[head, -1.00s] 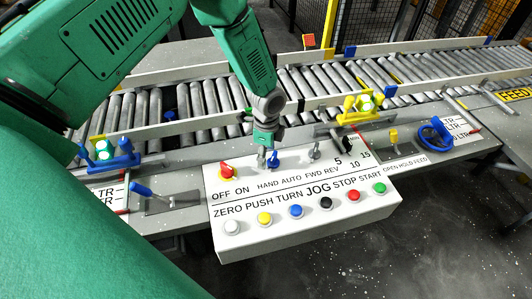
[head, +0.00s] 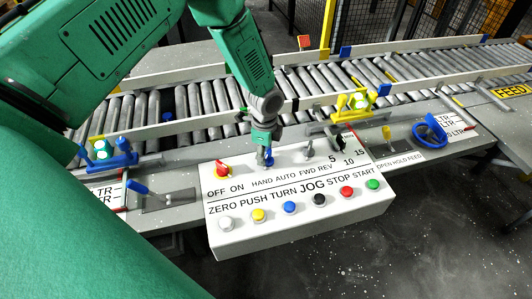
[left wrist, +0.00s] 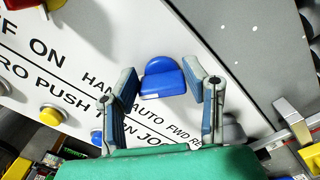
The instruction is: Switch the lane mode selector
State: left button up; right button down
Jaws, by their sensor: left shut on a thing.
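The lane mode selector is a blue knob (head: 268,159) above the words HAND AUTO on the white control panel (head: 300,222). My left gripper (head: 266,150) comes down from above onto it. In the left wrist view the blue knob (left wrist: 164,78) sits between the two fingers of my left gripper (left wrist: 165,88), which is shut on it. The fingers partly hide the knob in the head view, and I cannot tell which label it points to. My right gripper is not in view.
A red switch (head: 222,169) stands left of the knob and a grey lever (head: 309,152) right of it. Coloured buttons line the panel's front. A roller conveyor (head: 210,108) runs behind. A blue handwheel (head: 430,131) is at the right.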

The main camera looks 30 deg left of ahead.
pick_arm(q)
jog(key=shift+d, duration=0.25)
jog(key=shift+w+n, duration=0.1)
jog(key=shift+n, duration=1)
jog(key=n, duration=0.4)
jog(key=shift+d+r, duration=0.15)
jog(key=shift+d, duration=0.1)
jog(key=n, duration=0.4)
jog(key=shift+w, duration=0.1)
jog(key=shift+r+n, duration=0.1)
jog(key=shift+n, duration=1.7)
jog(key=shift+w, duration=0.1)
jog(key=o, duration=1.1)
jog(key=shift+o, duration=0.2)
